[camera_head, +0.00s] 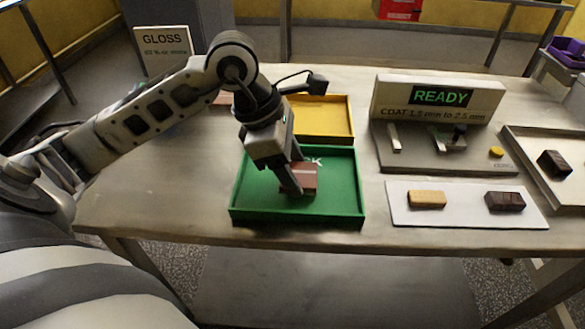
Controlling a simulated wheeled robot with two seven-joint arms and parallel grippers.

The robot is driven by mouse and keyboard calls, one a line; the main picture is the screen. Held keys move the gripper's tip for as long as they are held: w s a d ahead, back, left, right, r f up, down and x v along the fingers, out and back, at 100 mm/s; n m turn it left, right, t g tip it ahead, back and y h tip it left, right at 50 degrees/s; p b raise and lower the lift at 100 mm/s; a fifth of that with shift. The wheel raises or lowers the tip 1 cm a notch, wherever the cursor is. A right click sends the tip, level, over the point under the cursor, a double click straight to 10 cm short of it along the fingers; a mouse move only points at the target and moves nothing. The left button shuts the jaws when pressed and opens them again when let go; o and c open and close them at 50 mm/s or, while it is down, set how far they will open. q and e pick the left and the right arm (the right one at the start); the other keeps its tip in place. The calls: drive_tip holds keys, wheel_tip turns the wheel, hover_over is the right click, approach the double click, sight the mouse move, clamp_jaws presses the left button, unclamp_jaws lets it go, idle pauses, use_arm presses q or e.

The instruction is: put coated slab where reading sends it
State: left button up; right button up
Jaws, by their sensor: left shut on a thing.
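My left gripper (294,186) is shut on a brown coated slab (305,177) inside the walls of the green tray (237,213). The fingers cover part of the slab, and I cannot tell whether it touches the tray floor. A yellow tray (343,122) stands just behind the green one. The gauge (438,98) at centre right shows READY in green above the words "COAT 1.5 mm to 2.5 mm". A sign (163,41) at the back left reads GLOSS, with smaller text "60 % or more". My right gripper is not in view.
A white board (465,213) in front of the gauge holds a tan slab (427,199) and a dark slab (505,201). A pale tray (536,176) at the right holds another dark slab (553,164). A yellow button (496,152) is on the gauge base. The table's left front is clear.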

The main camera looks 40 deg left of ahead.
use_arm(q)
drive_tip(key=shift+f, duration=0.7)
drive_tip(key=shift+f+b, duration=0.2)
drive_tip(key=shift+b, duration=0.1)
drive_tip(key=o, duration=1)
drive_tip(key=shift+r, duration=0.15)
drive_tip(key=shift+r+p, duration=0.3)
drive_tip(key=shift+p, duration=0.2)
drive_tip(key=v, duration=1.1)
drive_tip(key=shift+s+a+r, duration=0.15)
drive_tip(key=shift+s+r, duration=0.05)
drive_tip(key=shift+r, duration=0.05)
